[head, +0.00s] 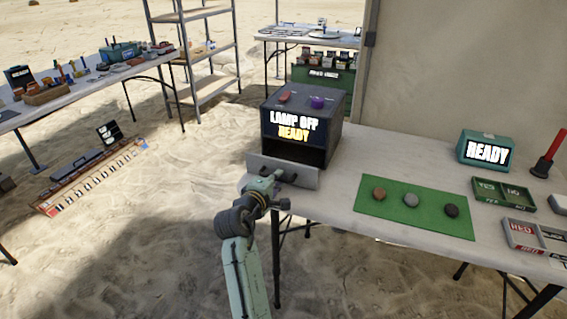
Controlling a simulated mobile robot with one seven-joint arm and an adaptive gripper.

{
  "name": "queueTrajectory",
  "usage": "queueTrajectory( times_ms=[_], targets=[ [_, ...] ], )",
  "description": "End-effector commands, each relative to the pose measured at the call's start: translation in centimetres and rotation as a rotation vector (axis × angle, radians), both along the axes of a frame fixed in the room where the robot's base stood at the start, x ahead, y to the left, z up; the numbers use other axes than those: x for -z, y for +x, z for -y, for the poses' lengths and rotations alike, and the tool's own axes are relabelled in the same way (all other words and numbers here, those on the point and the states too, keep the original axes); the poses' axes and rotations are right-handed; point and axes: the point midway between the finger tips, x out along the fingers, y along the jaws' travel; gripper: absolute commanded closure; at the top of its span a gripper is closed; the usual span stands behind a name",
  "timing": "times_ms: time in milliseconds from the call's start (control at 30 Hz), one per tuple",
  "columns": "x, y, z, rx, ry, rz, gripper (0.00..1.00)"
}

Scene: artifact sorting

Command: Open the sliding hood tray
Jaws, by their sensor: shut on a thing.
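The hood (303,122) is a dark box on the corner of the light table, with a lit screen reading "LAMP OFF READY" and a red and a purple knob on top. Its grey sliding tray (306,178) stands out from the front below a dark opening, past the table's edge. My gripper (279,177) is at the middle of the tray's front and is shut on the dark tray handle (291,179). My arm comes up from the bottom of the view. The fingertips are small and partly hidden by the wrist.
A green mat (385,222) with three round pieces lies right of the hood. A teal "READY" box (485,149) and small labelled trays (504,193) stand further right. A table with tools (85,85) and a metal shelf rack (207,88) are at left.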

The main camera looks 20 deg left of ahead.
Motion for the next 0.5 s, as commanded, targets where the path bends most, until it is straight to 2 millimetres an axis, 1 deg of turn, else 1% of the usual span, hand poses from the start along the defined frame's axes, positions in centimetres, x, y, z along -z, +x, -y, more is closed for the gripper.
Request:
queueTrajectory(
  times_ms=[33, 100, 200, 300, 500],
  targets=[
    [-0.2, -1.3, -0.1, -0.002, -0.002, 0.000, 1.00],
    [-0.2, -2.6, -0.1, -0.001, -0.002, -0.001, 1.00],
    [-0.1, -4.2, -0.2, -0.001, -0.001, -0.001, 1.00],
    [-0.1, -5.2, -0.2, 0.000, -0.001, 0.000, 1.00],
    [0.0, -6.0, -0.2, 0.000, 0.000, 0.001, 1.00]
  ],
)
